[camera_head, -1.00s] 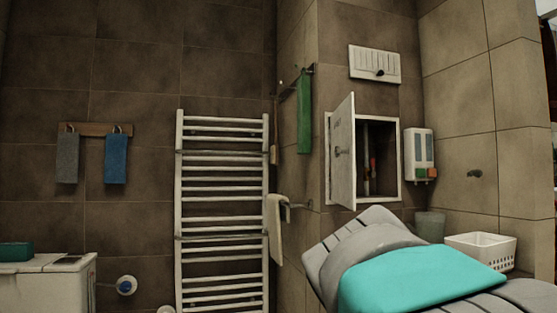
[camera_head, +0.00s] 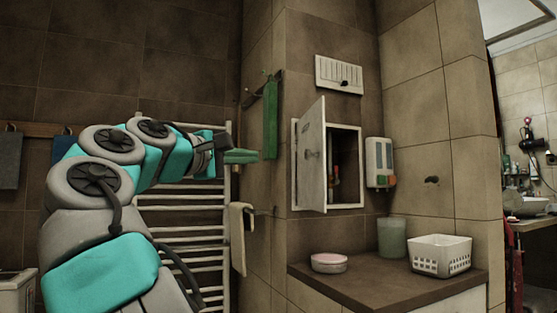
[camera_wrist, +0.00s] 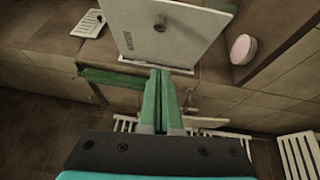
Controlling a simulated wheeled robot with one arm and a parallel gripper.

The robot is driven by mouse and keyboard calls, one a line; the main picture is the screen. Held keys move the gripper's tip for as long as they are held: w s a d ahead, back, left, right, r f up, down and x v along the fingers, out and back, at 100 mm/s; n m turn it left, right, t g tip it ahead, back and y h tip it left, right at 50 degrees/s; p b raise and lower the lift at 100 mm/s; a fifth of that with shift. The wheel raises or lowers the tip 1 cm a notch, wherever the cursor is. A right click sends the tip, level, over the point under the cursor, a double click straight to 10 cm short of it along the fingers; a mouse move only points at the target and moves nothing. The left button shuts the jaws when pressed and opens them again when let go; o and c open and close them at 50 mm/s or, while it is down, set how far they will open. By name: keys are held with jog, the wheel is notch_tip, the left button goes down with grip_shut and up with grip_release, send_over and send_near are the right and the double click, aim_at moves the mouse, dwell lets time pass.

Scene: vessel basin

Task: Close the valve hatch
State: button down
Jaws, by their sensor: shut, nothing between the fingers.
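The valve hatch is a white cabinet set in the tiled wall. Its door (camera_head: 311,156) stands swung open to the left in the head view, with a small knob on its face. The frame (camera_head: 361,170) shows a dark inside with pipes or valves and a bit of red. My gripper (camera_head: 241,156) has green fingers and is left of the door, apart from it in the head view. In the wrist view the shut fingers (camera_wrist: 162,80) point at the lower edge of the door (camera_wrist: 172,30). Whether they touch it cannot be told.
A green towel (camera_head: 270,119) hangs on a rail near my gripper. A towel radiator (camera_head: 185,240) stands behind my arm. A white vent (camera_head: 339,74) is above the hatch, a dispenser (camera_head: 379,162) right of it. The counter (camera_head: 385,284) below bears a basket (camera_head: 440,255).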

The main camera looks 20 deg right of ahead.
jog(key=s+d+b+x, duration=0.1)
jog(key=s+x, duration=0.1)
jog(key=x, duration=1)
jog(key=shift+d+r, duration=0.25)
jog(key=shift+d, duration=0.3)
jog(key=shift+s, duration=0.1)
jog(key=shift+s+d, duration=0.1)
jog(key=shift+d, duration=0.05)
